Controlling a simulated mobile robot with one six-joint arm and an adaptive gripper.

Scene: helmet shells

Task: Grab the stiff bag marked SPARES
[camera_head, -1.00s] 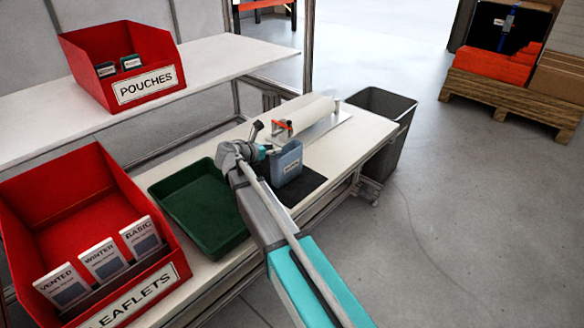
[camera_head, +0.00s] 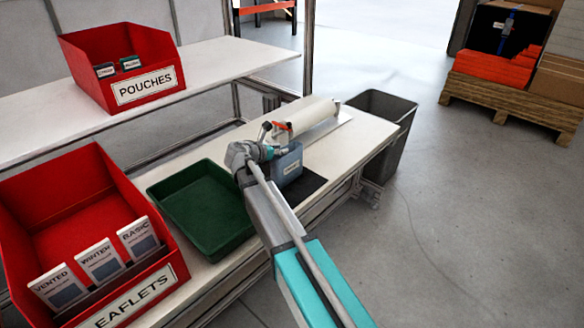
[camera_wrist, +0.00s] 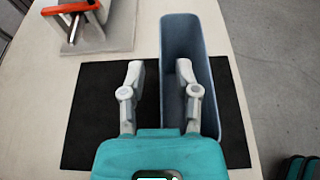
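The stiff blue-grey bag (camera_head: 291,165) stands upright on the black mat, with a small label on its front too small to read. My gripper (camera_head: 274,151) is at its left side and hides part of it in the head view. In the wrist view the open-topped bag (camera_wrist: 213,85) lies under the right finger of my gripper (camera_wrist: 159,72). The fingers are apart, one to the left of the bag's left wall and one over its opening. No grip on the wall shows.
The black mat (camera_wrist: 95,110) lies on the white bench. A roll on a stand (camera_head: 305,118) with an orange handle is behind the bag. A green tray (camera_head: 205,215) lies to the left, and a grey bin (camera_head: 385,125) stands off the bench's right end.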

